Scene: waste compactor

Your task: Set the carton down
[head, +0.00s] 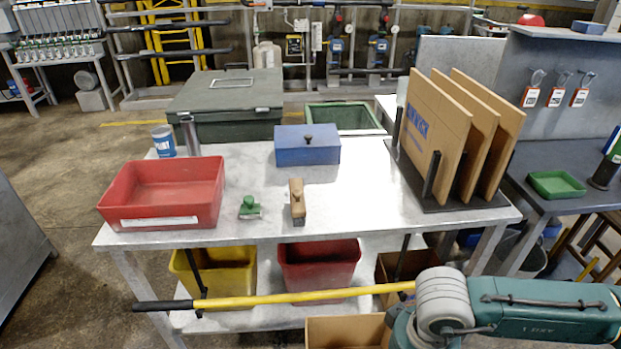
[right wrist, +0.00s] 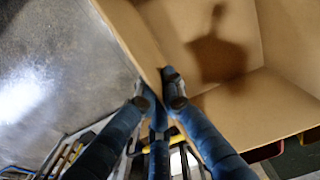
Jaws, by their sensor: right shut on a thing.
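The open brown carton (right wrist: 195,35) fills much of the right wrist view, and I see its inner walls and bottom. My right gripper (right wrist: 158,90) is shut on one of its walls, with fingers on both sides. In the head view an open carton (head: 345,332) shows at the bottom edge, in front of the table and left of my teal right arm; it appears to be the same one. Its lower part is cut off, and my right gripper is hidden there. My left gripper is not in view.
The metal table (head: 345,205) holds a red tray (head: 165,190), a blue box (head: 307,147), two small hand tools and a rack of cardboard sheets (head: 432,125). Its front middle is bare. A yellow pole (head: 290,297) crosses before the lower shelf with yellow and red bins (head: 318,265).

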